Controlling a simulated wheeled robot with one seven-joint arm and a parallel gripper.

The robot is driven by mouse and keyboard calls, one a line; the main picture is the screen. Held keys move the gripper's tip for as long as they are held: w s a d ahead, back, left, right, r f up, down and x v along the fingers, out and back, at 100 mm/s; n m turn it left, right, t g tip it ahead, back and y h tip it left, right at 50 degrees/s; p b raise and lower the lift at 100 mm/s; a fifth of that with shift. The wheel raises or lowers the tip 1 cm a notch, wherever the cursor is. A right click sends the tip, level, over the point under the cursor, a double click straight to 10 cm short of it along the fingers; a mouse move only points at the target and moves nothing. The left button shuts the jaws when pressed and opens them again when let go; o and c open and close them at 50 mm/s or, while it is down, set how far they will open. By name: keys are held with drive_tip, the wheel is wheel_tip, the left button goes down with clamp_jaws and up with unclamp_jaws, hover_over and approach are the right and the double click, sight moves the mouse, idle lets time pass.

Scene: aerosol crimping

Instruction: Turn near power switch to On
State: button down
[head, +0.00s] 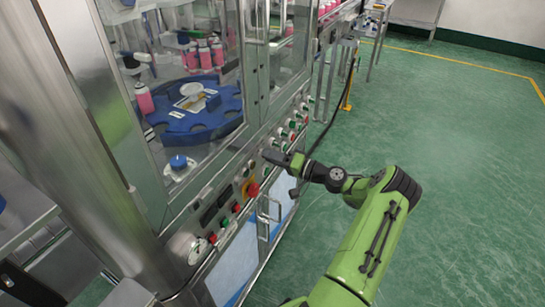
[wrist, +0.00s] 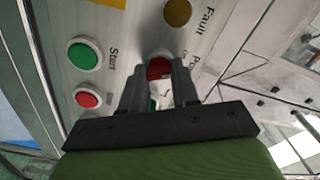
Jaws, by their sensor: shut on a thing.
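The near power switch (wrist: 158,67) is a red knob on the metal control panel, seen in the wrist view beside a partly hidden label starting "Po". My gripper (wrist: 159,80) is shut on it, one dark finger on each side. The fingers cover much of the knob and its markings, so I cannot tell which position it points to. In the head view my gripper (head: 274,158) reaches the sloped panel from the right, and the switch is hidden behind it.
The wrist view shows a yellow "Fault" lamp (wrist: 178,11), a green "Start" button (wrist: 83,54) and a red button (wrist: 88,97) close by. In the head view, a red emergency stop (head: 253,188) sits below my gripper. Green floor (head: 460,150) is clear at right.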

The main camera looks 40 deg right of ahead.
drive_tip(key=m+p, duration=0.4)
drive_tip(key=m, duration=0.7)
drive_tip(key=shift+f, duration=0.15)
drive_tip(key=shift+m, duration=0.3)
idle(0.4)
drive_tip(key=c, duration=0.8)
unclamp_jaws()
drive_tip(key=shift+c, duration=0.2)
drive_tip(key=v, duration=1.5)
drive_tip(key=shift+s+p, duration=0.4)
